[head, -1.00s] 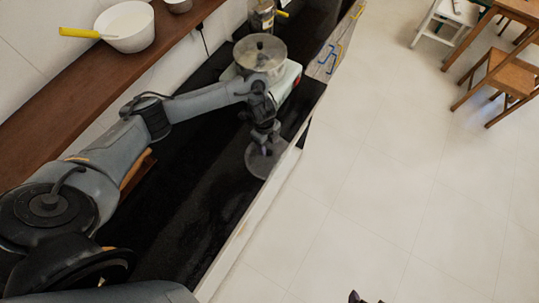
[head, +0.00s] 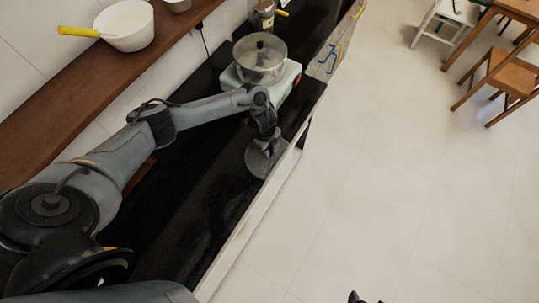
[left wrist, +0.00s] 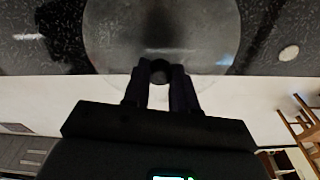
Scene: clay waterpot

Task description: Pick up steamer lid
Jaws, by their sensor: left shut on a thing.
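A clear round lid (head: 256,163) is at the front edge of the black counter, beside the white front face. It also fills the top middle of the left wrist view (left wrist: 160,25), with its dark knob (left wrist: 160,69) toward me. My left gripper (head: 268,143) is above the lid in the head view. In the left wrist view its two fingers (left wrist: 161,80) are shut on the knob, one on each side. I cannot tell whether the lid touches the counter. A small dark tip (head: 356,297) at the bottom edge seems to be my right gripper, mostly cut off.
A white bowl (head: 125,32) with a yellow handle sits on the wooden shelf (head: 60,100). Open floor lies to the right.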

